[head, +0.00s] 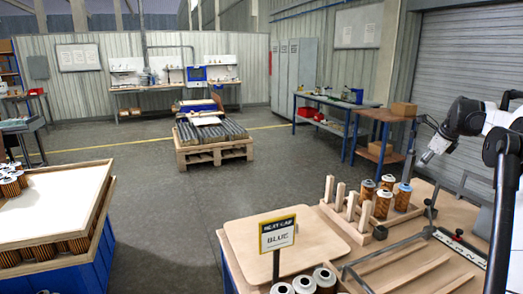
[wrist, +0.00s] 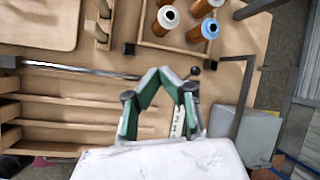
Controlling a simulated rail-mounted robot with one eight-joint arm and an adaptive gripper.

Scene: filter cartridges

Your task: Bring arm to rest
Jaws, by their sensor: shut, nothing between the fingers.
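My gripper (head: 428,157) hangs in the air at the right of the head view, above and behind the wooden bench (head: 240,285), touching nothing. In the wrist view my gripper (wrist: 160,75) has its green-padded fingers drawn together at the tips, with nothing between them. Below it, amber filter cartridges (head: 382,204) stand upright in a wooden tray (head: 362,238). One has a blue cap (head: 405,187) and the others have pale caps. The blue cap also shows in the wrist view (wrist: 210,28).
Wooden pegs (head: 340,196) rise beside the tray. A dark metal bar (head: 385,252) crosses the bench. A bin table (head: 65,200) stands left, with open floor (head: 165,215) between.

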